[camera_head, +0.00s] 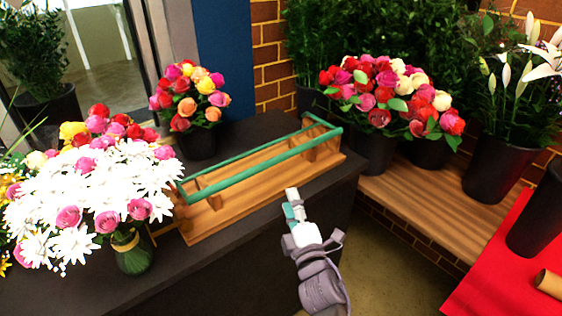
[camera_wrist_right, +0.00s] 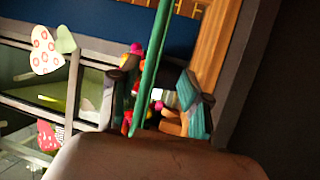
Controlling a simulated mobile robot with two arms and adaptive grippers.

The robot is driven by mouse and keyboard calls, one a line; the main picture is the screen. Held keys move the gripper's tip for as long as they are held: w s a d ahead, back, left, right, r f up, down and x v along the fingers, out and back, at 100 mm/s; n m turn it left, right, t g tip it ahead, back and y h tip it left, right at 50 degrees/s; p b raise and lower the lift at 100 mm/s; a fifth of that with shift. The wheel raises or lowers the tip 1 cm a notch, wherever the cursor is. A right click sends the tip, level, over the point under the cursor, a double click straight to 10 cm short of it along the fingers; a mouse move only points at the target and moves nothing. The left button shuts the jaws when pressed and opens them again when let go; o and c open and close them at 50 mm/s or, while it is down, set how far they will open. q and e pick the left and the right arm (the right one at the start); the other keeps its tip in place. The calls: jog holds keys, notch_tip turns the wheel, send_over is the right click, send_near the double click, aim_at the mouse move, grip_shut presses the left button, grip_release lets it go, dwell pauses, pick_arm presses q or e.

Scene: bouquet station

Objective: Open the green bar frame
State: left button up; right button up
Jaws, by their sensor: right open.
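The green bar frame (camera_head: 262,168) is a long teal bar with short end pieces. It lies low over a wooden base (camera_head: 212,222) with upright wooden blocks on the dark counter. My right gripper (camera_head: 293,204) is in front of the base, near its front edge, apart from the bar in the head view. In the right wrist view the green bar (camera_wrist_right: 152,70) runs up the picture, between the two fingertips (camera_wrist_right: 158,96) as seen from there. The jaws are open and hold nothing. My left gripper is not in view.
A vase of white daisies and pink roses (camera_head: 90,205) stands left of the base. A rose pot (camera_head: 197,140) stands behind it. More flower pots (camera_head: 375,150) stand on a wooden bench (camera_head: 415,205) at right. A red cloth (camera_head: 490,265) lies at lower right.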

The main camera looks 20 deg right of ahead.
aim_at(278, 163)
jog(key=w+r, duration=0.1)
jog(key=w, duration=0.3)
jog(key=w+r+p, duration=0.1)
jog(key=w, duration=0.4)
jog(key=w+r+p, duration=0.1)
jog(key=w, duration=0.3)
jog(key=shift+w+d+r, duration=0.1)
jog(key=shift+w+d, duration=0.15)
jog(key=shift+d, duration=0.1)
grip_shut()
